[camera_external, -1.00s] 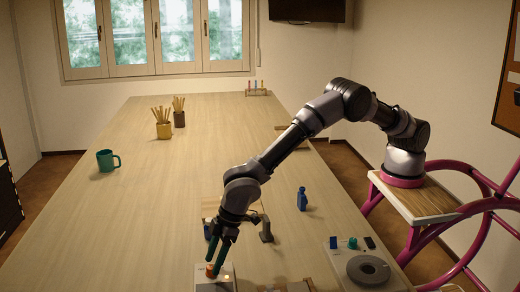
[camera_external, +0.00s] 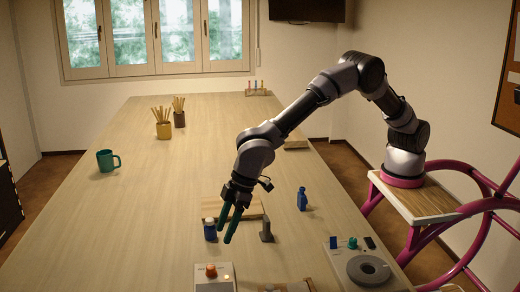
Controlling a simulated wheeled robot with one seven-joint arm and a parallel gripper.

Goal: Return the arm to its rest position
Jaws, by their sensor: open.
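My arm (camera_external: 320,90) reaches out from its base at the right and bends down over the long table (camera_external: 150,190). My gripper (camera_external: 230,232) has teal fingers that point down and stand apart with nothing between them. It hangs above the table, beside a small blue jar (camera_external: 210,229) and in front of a wooden board (camera_external: 250,207). A white box with an orange knob and a small yellow light (camera_external: 214,280) sits at the front edge, below my gripper and apart from it.
A grey upright stand (camera_external: 265,230) and a blue figure-shaped piece (camera_external: 302,199) stand right of my gripper. A device with a grey disc (camera_external: 368,269) is at the front right. A teal mug (camera_external: 107,160) and yellow pot (camera_external: 163,129) stand farther left. The table's left middle is clear.

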